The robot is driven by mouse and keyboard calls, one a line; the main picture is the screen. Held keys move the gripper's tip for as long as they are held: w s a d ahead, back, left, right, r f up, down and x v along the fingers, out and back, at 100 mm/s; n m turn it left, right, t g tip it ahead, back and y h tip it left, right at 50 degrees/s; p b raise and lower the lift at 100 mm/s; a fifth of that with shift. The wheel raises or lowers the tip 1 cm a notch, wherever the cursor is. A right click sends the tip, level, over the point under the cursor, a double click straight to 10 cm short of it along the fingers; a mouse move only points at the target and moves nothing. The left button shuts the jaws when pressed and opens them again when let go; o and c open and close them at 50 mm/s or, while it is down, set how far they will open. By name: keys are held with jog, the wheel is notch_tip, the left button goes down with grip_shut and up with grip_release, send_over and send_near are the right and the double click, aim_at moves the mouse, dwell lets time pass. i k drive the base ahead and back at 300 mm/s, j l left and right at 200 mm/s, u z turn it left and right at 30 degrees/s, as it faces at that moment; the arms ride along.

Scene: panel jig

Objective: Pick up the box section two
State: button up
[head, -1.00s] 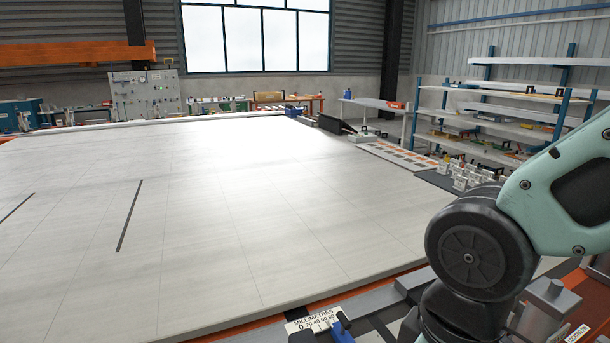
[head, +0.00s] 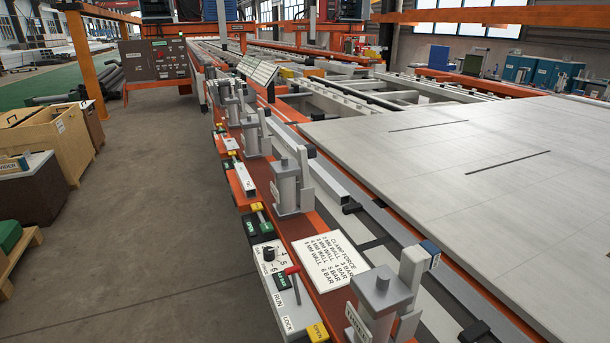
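My gripper is not in the head view. A long grey square-section bar (head: 325,176) lies along the jig (head: 318,268), behind the row of clamps. No readable marking tells me which piece, if either, is box section two. Nothing is seen holding either bar. The clamps partly hide the long bar.
Upright grey clamps (head: 288,187) stand along the jig's orange edge, with a control panel (head: 270,265) beside them. A large pale panel (head: 480,160) fills the right. Wooden crates (head: 55,145) stand at left. Bare floor (head: 150,230) lies between crates and jig.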

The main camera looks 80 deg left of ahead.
aim_at(249, 188)
jog(key=u, duration=2.85)
jog(key=i+j+u, duration=0.45)
jog(key=i+u, duration=0.6)
jog(key=i, duration=1.3)
jog(key=i+j+z, duration=0.15)
jog(key=i+z, duration=0.3)
jog(key=i+j+z, duration=0.55)
jog(key=z, duration=0.3)
jog(key=i+j+z, duration=0.2)
jog(key=z, duration=0.2)
jog(key=i+j+z, duration=0.2)
jog(key=z, duration=0.25)
jog(key=i+j+z, duration=0.1)
jog(key=j+z, duration=0.6)
jog(key=z, duration=0.15)
jog(key=i+j+z, duration=0.1)
jog(key=j+z, duration=0.45)
jog(key=j, duration=0.2)
jog(key=i+j, duration=0.05)
